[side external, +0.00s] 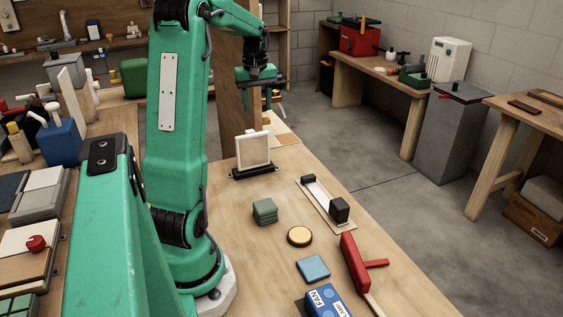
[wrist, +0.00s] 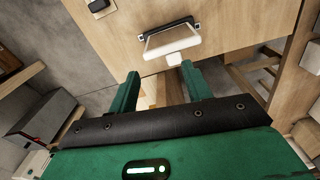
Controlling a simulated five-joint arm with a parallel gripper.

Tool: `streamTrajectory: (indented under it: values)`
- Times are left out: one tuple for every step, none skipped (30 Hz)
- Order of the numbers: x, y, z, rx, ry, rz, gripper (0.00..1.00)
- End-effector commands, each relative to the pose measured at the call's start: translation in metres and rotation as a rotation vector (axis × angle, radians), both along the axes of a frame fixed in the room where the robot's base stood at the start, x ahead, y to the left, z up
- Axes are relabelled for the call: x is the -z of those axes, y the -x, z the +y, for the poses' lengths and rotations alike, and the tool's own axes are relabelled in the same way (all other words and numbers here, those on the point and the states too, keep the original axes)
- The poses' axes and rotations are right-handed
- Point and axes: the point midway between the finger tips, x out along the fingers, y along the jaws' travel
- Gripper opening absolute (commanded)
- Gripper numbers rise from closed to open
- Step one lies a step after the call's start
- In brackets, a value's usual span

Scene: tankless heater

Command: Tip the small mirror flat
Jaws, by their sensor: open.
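The small mirror (side external: 253,151) is a pale framed plate standing nearly upright on a black base (side external: 252,171) at the far part of the wooden bench. In the wrist view I see the mirror (wrist: 172,41) from above, with its black bar and a pale tab toward my gripper. My gripper (wrist: 160,70) is open and empty; its two green fingers are spread, with the tab just beyond them. In the side view my gripper (side external: 266,95) is above and behind the mirror, apart from it; its fingertips are hard to make out there.
On the bench are a green block stack (side external: 265,211), a round yellow disc (side external: 300,236), a blue tile (side external: 313,268), a red handled piece (side external: 354,262) and a slide strip with a dark block (side external: 340,209). A wooden post (side external: 236,100) rises behind the mirror. Bench around the mirror is clear.

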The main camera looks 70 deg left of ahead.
Motion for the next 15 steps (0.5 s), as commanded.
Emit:
streamTrajectory:
  values:
    - [0.005,0.006,0.011,-0.036,0.01,0.007,0.49]
    - [0.007,0.008,0.016,-0.053,0.014,0.01,0.49]
    - [0.009,0.011,0.022,-0.073,0.018,0.013,0.49]
    - [0.011,0.013,0.025,-0.085,0.022,0.015,0.49]
    - [0.012,0.014,0.027,-0.094,0.024,0.016,0.49]
    - [0.013,0.015,0.03,-0.104,0.026,0.018,0.49]
    - [0.013,0.016,0.032,-0.109,0.027,0.019,0.49]
    - [0.014,0.017,0.033,-0.112,0.028,0.019,0.49]
    - [0.014,0.017,0.033,-0.114,0.029,0.02,0.49]
    - [0.014,0.017,0.033,-0.115,0.03,0.02,0.49]
    - [0.014,0.017,0.033,-0.115,0.029,0.02,0.49]
    - [0.014,0.017,0.033,-0.114,0.029,0.02,0.49]
    - [0.014,0.017,0.033,-0.114,0.029,0.02,0.49]
    - [0.015,0.017,0.033,-0.114,0.029,0.02,0.49]
    - [0.016,0.017,0.033,-0.113,0.029,0.02,0.49]
